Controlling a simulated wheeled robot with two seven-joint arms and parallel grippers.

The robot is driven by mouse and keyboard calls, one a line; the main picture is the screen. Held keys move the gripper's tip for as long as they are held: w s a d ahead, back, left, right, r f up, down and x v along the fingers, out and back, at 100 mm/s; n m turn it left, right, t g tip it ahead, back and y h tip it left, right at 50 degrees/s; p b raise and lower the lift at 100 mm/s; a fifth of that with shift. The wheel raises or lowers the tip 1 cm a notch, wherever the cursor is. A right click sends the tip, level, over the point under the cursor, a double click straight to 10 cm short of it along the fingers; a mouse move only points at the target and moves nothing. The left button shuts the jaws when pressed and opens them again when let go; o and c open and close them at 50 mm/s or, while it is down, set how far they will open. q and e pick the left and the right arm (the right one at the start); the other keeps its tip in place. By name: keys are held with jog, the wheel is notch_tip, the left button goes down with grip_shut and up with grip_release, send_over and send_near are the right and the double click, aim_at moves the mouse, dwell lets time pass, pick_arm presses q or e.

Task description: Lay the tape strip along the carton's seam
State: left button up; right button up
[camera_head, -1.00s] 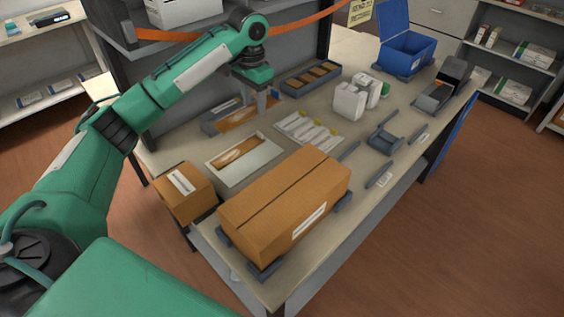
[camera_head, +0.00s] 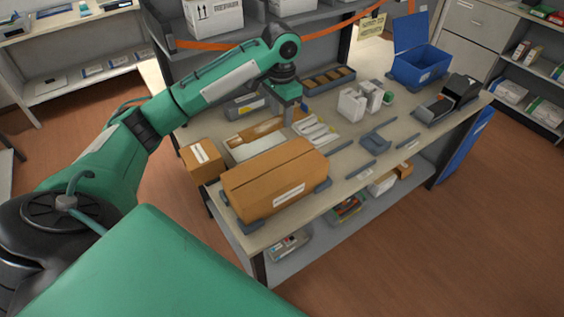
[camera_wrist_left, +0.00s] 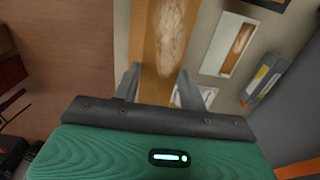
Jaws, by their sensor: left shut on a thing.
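The carton (camera_head: 275,180) is a closed brown box with a dark seam along its top and a white label on its near side. It sits near the front left of the table. The tape strip (camera_head: 250,133) is brown with a pale glossy patch. My left gripper (camera_head: 289,118) is shut on the strip's end and holds it behind the carton, apart from the seam. In the left wrist view the strip (camera_wrist_left: 168,35) runs away between the two fingers. The fingertips are partly hidden in the head view. My right gripper is not in view.
A white-framed tray (camera_head: 262,146) lies behind the carton. A smaller brown box (camera_head: 201,160) stands to its left. Grey holders lie at right.

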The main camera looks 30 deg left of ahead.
aim_at(281, 120)
pick_arm(q)
notch_tip(281, 120, down, 17)
jog(key=p, duration=0.4)
jog(key=shift+a+f, duration=0.1)
jog(key=shift+f, duration=0.3)
jog(key=shift+f, duration=0.1)
jog(key=o, duration=0.9)
jog(key=shift+f, duration=0.1)
jog(key=shift+o, duration=0.2)
notch_tip(281, 120, up, 12)
jog(key=b, duration=0.2)
jog(key=shift+r+b, duration=0.25)
jog(key=shift+b, duration=0.15)
